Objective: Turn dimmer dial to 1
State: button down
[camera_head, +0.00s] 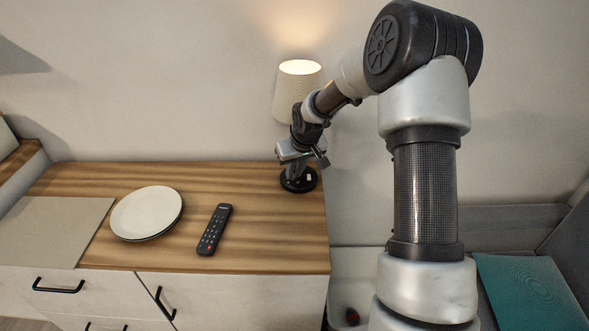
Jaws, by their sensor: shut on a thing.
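A lit table lamp (298,92) with a cream shade and a round black base (301,187) stands at the back right corner of the wooden cabinet top. My gripper (294,172) points down at the lamp's base, below the shade. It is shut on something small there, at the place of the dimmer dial. The fingers hide the dial, so its marking and setting cannot be read. A small pale patch (309,177) shows on the base just right of the fingers.
A black remote (214,229) and a pale plate (146,212) lie on the wooden cabinet top (270,240), with a grey mat (55,230) at left. A sofa with a teal cushion (530,290) is at right. The front right of the top is clear.

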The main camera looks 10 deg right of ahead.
jog(key=c, duration=1.7)
grip_release()
jog(key=shift+r, duration=0.1)
jog(key=s, duration=0.3)
jog(key=s+d, duration=0.1)
jog(key=s, duration=0.3)
jog(key=s+d+r+p, duration=0.1)
jog(key=s, duration=0.3)
jog(key=shift+s+d, duration=0.1)
jog(key=shift+d, duration=0.1)
jog(key=shift+s, duration=0.55)
